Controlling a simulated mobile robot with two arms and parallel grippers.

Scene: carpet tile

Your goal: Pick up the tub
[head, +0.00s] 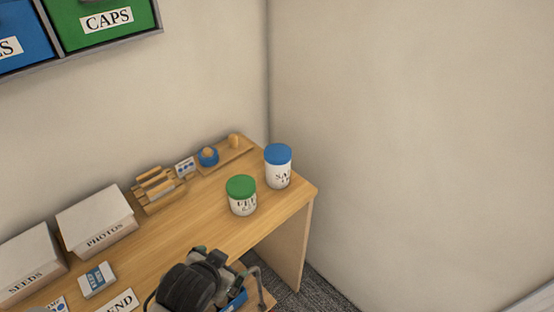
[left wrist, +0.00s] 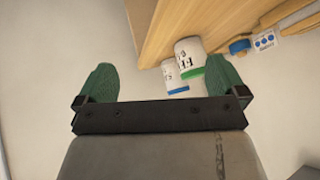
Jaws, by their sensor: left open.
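Two white tubs stand upright near the right end of the wooden desk. One has a green lid (head: 241,195) and a partly readable label; the other has a blue lid (head: 278,165) and stands behind it to the right. My left gripper (head: 208,262) is in front of the desk edge, apart from both tubs. In the left wrist view, its two green fingers are spread with nothing between them (left wrist: 161,66). My right gripper is not seen.
White boxes labelled PHOTOS (head: 97,224) and SEEDS (head: 30,265) stand along the wall. A wooden rack (head: 158,190) and a tray (head: 228,158) with a blue ring-shaped item (head: 208,156) sit behind the tubs.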

